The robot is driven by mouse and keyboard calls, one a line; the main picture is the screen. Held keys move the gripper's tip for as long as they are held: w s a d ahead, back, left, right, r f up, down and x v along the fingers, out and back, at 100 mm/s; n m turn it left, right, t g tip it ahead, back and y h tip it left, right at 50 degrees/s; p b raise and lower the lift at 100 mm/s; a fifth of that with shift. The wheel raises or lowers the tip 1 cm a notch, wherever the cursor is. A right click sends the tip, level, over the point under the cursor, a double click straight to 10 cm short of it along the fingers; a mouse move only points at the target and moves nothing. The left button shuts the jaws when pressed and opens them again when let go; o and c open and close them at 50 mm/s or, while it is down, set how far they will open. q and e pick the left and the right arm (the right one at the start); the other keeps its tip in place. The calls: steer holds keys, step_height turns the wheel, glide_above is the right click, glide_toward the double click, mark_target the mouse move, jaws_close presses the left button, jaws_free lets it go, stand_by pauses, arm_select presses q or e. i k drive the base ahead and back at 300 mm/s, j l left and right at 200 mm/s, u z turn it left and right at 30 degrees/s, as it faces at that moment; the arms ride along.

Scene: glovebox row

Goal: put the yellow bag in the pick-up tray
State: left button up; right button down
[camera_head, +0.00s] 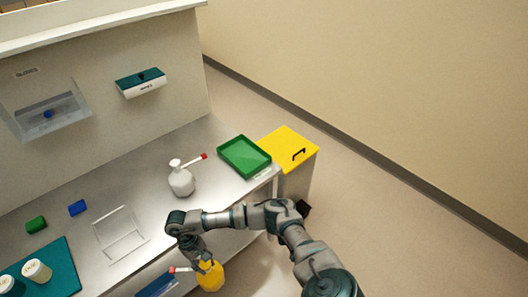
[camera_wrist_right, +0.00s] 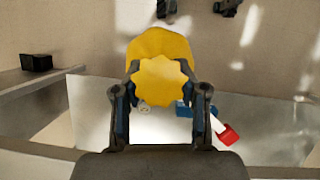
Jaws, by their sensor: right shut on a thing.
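The yellow bag (camera_head: 211,277) hangs in my right gripper (camera_head: 204,263), low in front of the bench's front edge. In the right wrist view the bag (camera_wrist_right: 160,45) sits between the two fingers of my right gripper (camera_wrist_right: 160,82), which are shut on its scalloped gathered part. A green tray (camera_head: 243,157), which looks like the pick-up tray, lies at the right end of the bench, well above and right of the bag in the head view. The tray looks empty. My left gripper is not in view.
A white wash bottle (camera_head: 181,180) with a red tip stands left of the tray. A yellow-lidded bin (camera_head: 288,147) stands beyond the bench's right end. A clear frame (camera_head: 120,235), blue block (camera_head: 77,208) and green block (camera_head: 36,225) lie farther left. A red-tipped object (camera_wrist_right: 227,134) is near the bag.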

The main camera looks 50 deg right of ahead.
mark_target(241, 154)
steer(key=k+l+z, duration=0.1)
steer(key=l+z, duration=0.25)
steer(key=l, duration=1.45)
